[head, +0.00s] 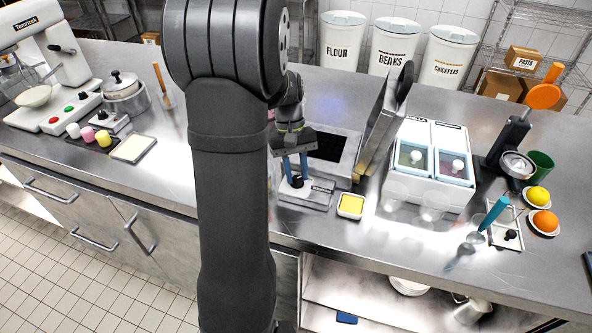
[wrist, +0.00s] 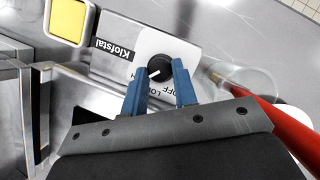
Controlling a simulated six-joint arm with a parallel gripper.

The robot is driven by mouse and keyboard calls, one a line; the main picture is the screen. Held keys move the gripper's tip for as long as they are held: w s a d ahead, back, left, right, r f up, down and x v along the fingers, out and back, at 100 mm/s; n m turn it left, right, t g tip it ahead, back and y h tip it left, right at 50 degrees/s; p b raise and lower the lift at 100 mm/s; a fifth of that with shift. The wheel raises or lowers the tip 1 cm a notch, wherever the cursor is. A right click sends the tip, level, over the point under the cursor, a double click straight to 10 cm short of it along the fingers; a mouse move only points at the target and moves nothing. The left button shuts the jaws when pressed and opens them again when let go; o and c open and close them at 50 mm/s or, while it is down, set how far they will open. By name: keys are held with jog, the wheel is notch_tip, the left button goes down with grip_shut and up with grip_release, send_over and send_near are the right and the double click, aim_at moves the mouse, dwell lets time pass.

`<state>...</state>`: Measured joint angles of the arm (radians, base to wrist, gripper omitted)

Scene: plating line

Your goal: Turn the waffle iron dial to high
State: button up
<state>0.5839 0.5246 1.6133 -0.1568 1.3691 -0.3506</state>
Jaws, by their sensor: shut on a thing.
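The waffle iron (head: 343,160) stands in the middle of the counter with its lid (head: 384,115) raised. Its black dial (head: 297,181) sits on the front panel, and it also shows in the wrist view (wrist: 160,67) beside the name "Klofstal". The dial's white pointer is turned to the lower left in the wrist view, between LOW and the H. My gripper (head: 295,165) points down with its blue fingers (wrist: 160,88) on either side of the dial, shut on it. The fingers hide part of the markings.
A dish of yellow stuff (head: 351,206) stands just right of the panel, close to my gripper. A white box with two lidded compartments (head: 428,187) stands farther right. Clear cups (head: 434,205) stand in front of it. The counter's front edge is close to the panel.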

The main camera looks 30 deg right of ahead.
jog(key=m+y, duration=0.1)
jog(key=m, duration=0.3)
jog(key=shift+d+t, duration=0.2)
jog(key=shift+t, duration=0.2)
jog(key=o, duration=1)
jog(key=v, duration=1.7)
jog(key=shift+d+r, duration=0.1)
jog(key=shift+d, duration=0.3)
jog(key=shift+y, duration=0.3)
